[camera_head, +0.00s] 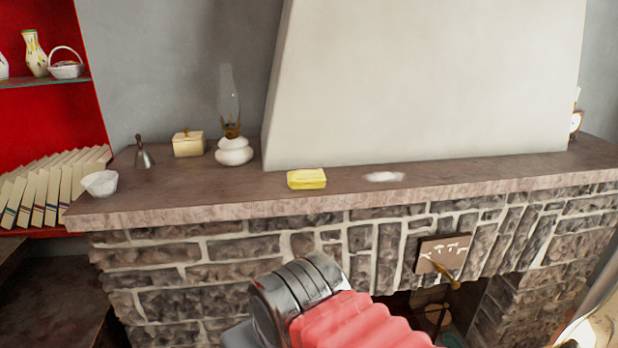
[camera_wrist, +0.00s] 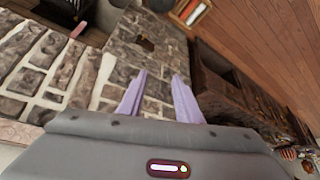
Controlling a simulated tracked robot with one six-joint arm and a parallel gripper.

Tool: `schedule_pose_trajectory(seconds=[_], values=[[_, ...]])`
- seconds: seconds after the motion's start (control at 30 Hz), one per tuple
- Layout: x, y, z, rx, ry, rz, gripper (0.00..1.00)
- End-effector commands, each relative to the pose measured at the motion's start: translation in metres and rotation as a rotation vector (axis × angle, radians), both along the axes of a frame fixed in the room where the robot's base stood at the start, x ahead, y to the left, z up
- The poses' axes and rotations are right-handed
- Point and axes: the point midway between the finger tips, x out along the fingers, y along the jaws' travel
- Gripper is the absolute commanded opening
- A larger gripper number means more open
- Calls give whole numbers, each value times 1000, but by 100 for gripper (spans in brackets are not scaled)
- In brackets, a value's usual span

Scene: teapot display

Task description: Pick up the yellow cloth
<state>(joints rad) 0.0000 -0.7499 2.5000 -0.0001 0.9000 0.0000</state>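The yellow cloth (camera_head: 307,179) lies folded in a small block on the stone mantel shelf, near its front edge, in the head view. It does not show in the wrist view. My gripper (camera_wrist: 160,75) shows in the wrist view with its two pale purple fingers apart and nothing between them. The fingers point toward a stone wall, away from the cloth. In the head view, my arm's metal and red ribbed part is below the mantel, and the fingers cannot be made out.
The mantel shelf (camera_head: 450,182) also holds a white bowl (camera_head: 100,183), a bell (camera_head: 144,155), a cream box (camera_head: 188,144) and an oil lamp (camera_head: 234,150) left of the cloth. A white patch (camera_head: 384,177) lies to its right. The pale chimney hood (camera_head: 420,80) rises behind.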

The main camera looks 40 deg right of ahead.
Motion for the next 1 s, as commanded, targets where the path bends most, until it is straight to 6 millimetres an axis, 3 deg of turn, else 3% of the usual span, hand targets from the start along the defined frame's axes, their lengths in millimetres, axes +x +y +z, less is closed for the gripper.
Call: schedule_pose_trajectory(seconds=[0.2,0.47,0.77,1.0], values=[[0,0,0,0,0,0,33],[14,-10,20,0,5,-23,51],[74,-50,94,3,26,-131,72],[125,-94,151,6,46,-229,88]])
